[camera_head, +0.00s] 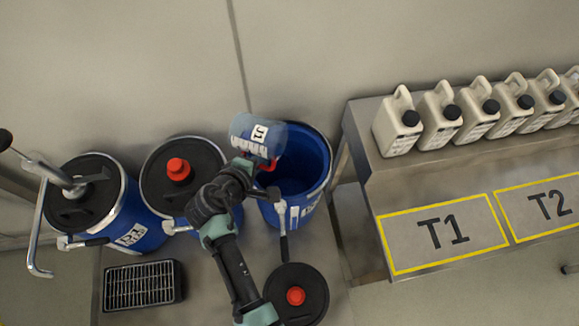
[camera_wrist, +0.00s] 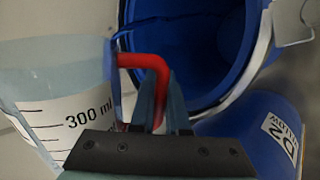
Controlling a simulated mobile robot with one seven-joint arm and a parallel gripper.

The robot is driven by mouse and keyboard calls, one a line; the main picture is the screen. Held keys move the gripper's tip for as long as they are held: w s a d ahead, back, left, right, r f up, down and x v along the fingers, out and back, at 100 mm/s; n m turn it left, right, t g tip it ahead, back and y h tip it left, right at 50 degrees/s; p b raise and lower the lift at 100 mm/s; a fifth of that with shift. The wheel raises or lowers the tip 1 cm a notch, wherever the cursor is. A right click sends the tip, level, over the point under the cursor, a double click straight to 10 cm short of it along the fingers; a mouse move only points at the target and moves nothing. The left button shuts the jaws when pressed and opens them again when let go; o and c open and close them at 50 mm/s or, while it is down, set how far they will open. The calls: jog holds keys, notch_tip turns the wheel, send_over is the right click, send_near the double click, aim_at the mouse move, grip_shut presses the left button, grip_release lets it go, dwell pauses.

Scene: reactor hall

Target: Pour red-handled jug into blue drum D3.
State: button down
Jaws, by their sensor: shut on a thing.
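The jug (camera_head: 258,135) is clear and bluish, with a label and a red handle. It is above the left rim of an open blue drum (camera_head: 321,165), and I cannot tell how far it tilts. My gripper (camera_head: 262,166) is shut on the jug's red handle. In the wrist view the handle (camera_wrist: 150,62) is between my fingers (camera_wrist: 156,105), and the jug wall (camera_wrist: 60,85) shows a 300 ml mark. The open drum (camera_wrist: 190,90) fills the upper middle there and looks empty. Its label in the head view is too small to read. I see no stream of liquid.
A blue drum with a pump (camera_head: 130,215) and a closed blue drum with a red cap (camera_head: 178,168) stand to the left. A round black lid (camera_head: 295,310) is in front of the open drum. A floor grate (camera_head: 142,284) lies left. A steel bench (camera_head: 365,165) with several canisters stands right.

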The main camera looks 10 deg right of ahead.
jog(key=shift+w+a+r+t+y+p, duration=0.1)
jog(key=shift+a+r+t+y+p, duration=0.2)
dwell(0.5)
jog(key=shift+a+m, duration=0.2)
jog(key=shift+m, duration=0.1)
jog(key=shift+a+r, duration=0.1)
jog(key=shift+a, duration=0.1)
